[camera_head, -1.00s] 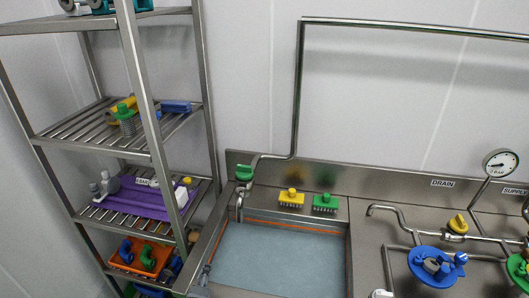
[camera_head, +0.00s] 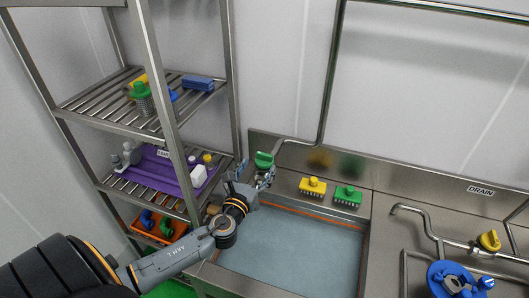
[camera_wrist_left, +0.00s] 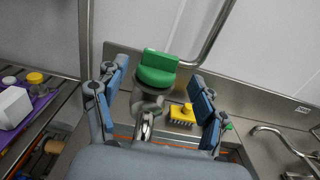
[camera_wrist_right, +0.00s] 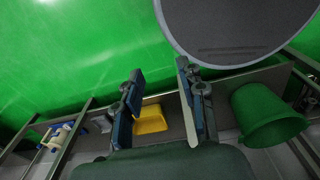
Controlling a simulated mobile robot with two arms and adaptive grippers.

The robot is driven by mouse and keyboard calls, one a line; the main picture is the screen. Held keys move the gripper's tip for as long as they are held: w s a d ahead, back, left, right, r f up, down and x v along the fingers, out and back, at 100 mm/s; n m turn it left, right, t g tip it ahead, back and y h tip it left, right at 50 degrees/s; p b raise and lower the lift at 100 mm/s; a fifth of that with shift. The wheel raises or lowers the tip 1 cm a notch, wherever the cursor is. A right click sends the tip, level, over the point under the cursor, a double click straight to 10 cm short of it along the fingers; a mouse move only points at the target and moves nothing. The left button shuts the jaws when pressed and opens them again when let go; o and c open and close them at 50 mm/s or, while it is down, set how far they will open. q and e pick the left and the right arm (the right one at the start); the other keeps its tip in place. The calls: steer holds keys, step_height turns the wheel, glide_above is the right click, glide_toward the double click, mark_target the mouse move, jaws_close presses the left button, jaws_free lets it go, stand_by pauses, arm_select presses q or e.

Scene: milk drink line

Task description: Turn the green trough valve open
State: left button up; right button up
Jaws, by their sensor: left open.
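The green trough valve (camera_head: 264,160) sits on its pipe at the back left corner of the water-filled trough (camera_head: 290,246). In the left wrist view the green valve handle (camera_wrist_left: 157,68) stands ahead, between my left gripper's fingers and apart from both. My left gripper (camera_head: 250,178) is open and empty, just in front of the valve in the head view. The metal spout shows below the handle in the left wrist view. My right gripper (camera_wrist_right: 157,98) is open and empty, away from the trough; the head view does not show it.
A yellow brush (camera_head: 312,187) and a green brush (camera_head: 348,195) stand on the trough's back ledge. A metal shelf rack (camera_head: 172,120) stands close on the left. A tap pipe (camera_head: 412,212) and blue valve part (camera_head: 452,282) are at right. A green bucket (camera_wrist_right: 268,115) is near my right gripper.

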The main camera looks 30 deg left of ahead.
mark_target(263, 157)
arm_select(q)
steer(key=x, duration=0.4)
steer(key=shift+w+p, duration=0.3)
steer(key=shift+w, duration=0.05)
steer(key=shift+w+a, duration=0.1)
steer(key=shift+w, duration=0.45)
steer(key=shift+w+a, duration=0.1)
steer(key=shift+w, duration=0.05)
steer(key=shift+c, duration=0.2)
steer(key=c, duration=1.1)
steer(key=shift+c, duration=0.2)
arm_select(e)
steer(key=shift+w+a+r, duration=0.15)
steer(key=shift+w+r, duration=0.15)
steer(key=shift+w, duration=0.2)
steer(key=shift+w+a+r, duration=0.15)
steer(key=shift+w+r, duration=0.15)
steer(key=shift+w, duration=0.15)
